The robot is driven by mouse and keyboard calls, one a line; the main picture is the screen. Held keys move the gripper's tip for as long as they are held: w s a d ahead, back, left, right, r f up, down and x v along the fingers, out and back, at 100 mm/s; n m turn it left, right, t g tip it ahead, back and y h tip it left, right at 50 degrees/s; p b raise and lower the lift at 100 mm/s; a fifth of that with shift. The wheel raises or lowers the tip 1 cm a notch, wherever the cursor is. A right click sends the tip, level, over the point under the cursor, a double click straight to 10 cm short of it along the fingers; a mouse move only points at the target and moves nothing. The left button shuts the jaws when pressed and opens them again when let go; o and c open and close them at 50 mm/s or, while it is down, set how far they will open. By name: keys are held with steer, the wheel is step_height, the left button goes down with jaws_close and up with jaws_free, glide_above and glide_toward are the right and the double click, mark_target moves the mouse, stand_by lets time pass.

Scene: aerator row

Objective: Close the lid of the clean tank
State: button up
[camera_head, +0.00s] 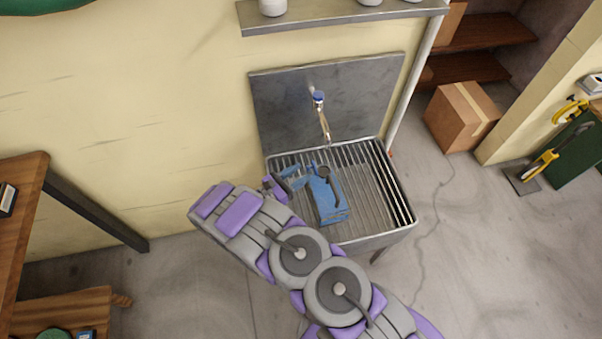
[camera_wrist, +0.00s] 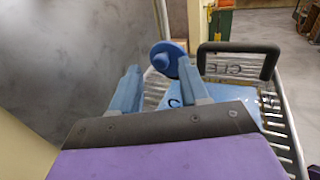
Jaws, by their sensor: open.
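The clean tank (camera_head: 330,208) is a blue container with a dark handle, on the slatted rack of the sink. In the wrist view the black handle (camera_wrist: 240,47) and the letters "CLE" show behind my gripper. The lid (camera_wrist: 171,59) is a blue round disc with a small knob, tilted up at the tank's near end; it looks open. My gripper (camera_head: 297,177) is at the left of the tank, its blue fingers pointing towards the lid. In the wrist view my gripper (camera_wrist: 160,72) is open, with the lid beyond and between its fingertips; contact cannot be told.
The metal sink (camera_head: 385,200) has a back panel (camera_head: 275,100) and a tap (camera_head: 321,112) above the tank. A shelf (camera_head: 335,18) hangs higher up. A cardboard box (camera_head: 460,117) stands on the floor at right. A wooden table (camera_head: 25,215) is at left.

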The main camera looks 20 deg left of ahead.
steer(key=shift+x, duration=0.8)
steer(key=shift+c, duration=0.2)
jaws_close()
